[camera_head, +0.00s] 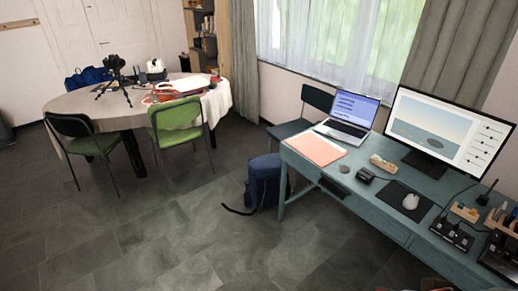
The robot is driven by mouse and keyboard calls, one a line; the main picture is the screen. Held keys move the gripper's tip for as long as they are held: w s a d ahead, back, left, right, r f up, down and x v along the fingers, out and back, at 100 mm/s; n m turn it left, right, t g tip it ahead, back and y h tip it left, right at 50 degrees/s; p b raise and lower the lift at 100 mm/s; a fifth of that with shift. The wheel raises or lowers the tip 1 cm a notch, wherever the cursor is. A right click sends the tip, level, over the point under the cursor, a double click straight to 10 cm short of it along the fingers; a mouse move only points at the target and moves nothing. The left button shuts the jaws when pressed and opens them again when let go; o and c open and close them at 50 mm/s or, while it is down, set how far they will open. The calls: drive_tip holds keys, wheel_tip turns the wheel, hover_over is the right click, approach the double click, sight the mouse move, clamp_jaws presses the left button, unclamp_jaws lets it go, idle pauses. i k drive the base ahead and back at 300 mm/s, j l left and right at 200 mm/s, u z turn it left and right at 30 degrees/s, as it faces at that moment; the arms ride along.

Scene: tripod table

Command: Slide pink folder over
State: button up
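A pink folder (317,149) lies flat on the left end of the teal desk (366,214), in front of the open laptop (347,117). Its left edge is close to the desk's left edge. My gripper does not show in this view, so its state cannot be seen.
Right of the folder are a small round item (344,169), a wooden item (383,162), a dark box (365,174) and a mouse (410,201) on a black pad. A monitor (445,130) stands behind. A blue backpack (265,181) is on the floor below. The floor at front left is clear.

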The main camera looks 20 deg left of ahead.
sight(322, 152)
drive_tip(key=u, duration=0.25)
drive_tip(key=i+j, duration=0.2)
drive_tip(key=i, duration=0.35)
drive_tip(key=i+j+z, duration=0.15)
drive_tip(key=i, duration=0.4)
drive_tip(key=i+j, duration=0.3)
drive_tip(key=i, duration=0.25)
drive_tip(key=i+j+z, duration=0.15)
drive_tip(key=i+j, duration=0.15)
drive_tip(key=i, duration=0.25)
drive_tip(key=i+j, duration=0.3)
drive_tip(key=i, duration=0.25)
drive_tip(key=z, duration=0.05)
